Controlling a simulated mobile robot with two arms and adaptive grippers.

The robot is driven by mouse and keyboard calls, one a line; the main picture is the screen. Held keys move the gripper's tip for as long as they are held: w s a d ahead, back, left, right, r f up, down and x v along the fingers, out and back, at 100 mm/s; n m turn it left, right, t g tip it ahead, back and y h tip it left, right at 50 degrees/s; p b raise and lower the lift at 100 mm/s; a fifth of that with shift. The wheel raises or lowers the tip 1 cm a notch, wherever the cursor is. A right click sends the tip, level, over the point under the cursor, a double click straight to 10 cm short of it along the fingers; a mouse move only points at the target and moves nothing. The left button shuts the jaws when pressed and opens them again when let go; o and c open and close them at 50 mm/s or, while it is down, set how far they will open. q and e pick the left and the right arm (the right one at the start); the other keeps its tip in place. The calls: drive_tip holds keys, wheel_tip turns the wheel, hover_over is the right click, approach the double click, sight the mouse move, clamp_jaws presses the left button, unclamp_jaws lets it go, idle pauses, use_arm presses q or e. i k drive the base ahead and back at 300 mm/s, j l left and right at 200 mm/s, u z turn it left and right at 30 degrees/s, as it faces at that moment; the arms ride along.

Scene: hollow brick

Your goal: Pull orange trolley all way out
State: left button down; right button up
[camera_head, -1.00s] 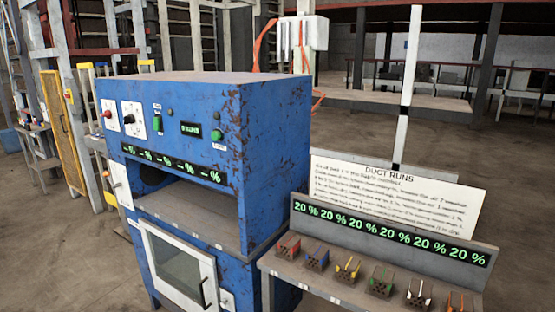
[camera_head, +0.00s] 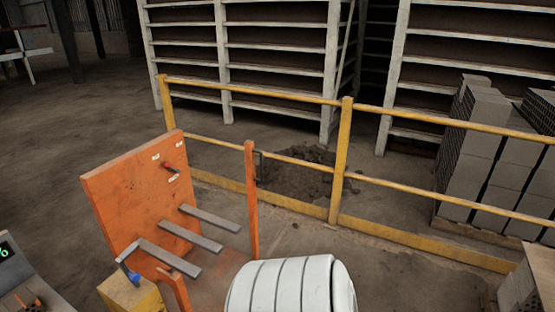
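The orange trolley (camera_head: 130,198) stands at the lower left of the head view. It has an upright orange panel with a small red knob, an orange post (camera_head: 251,200) and several grey flat bars (camera_head: 200,239) sticking out from the panel. A grey handle-like piece with a blue end is near its lower left. The trolley's lower part is cut off by the frame's bottom edge. Neither of my grippers is in view, so I see no contact with the trolley.
A yellow railing (camera_head: 342,160) runs behind the trolley. Beyond it are pale shelving racks (camera_head: 277,71), a dark pile of dirt (camera_head: 297,176) and grey brick stacks (camera_head: 470,150) at right. A yellow block (camera_head: 132,297) is by the trolley. A bench end (camera_head: 22,268) is at left.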

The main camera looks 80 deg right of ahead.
sight(133, 198)
drive_tip(key=z, duration=2.3)
drive_tip(key=i+l+u, duration=0.1)
drive_tip(key=i, duration=0.25)
drive_tip(key=i+l+u, duration=0.1)
drive_tip(key=i, duration=0.2)
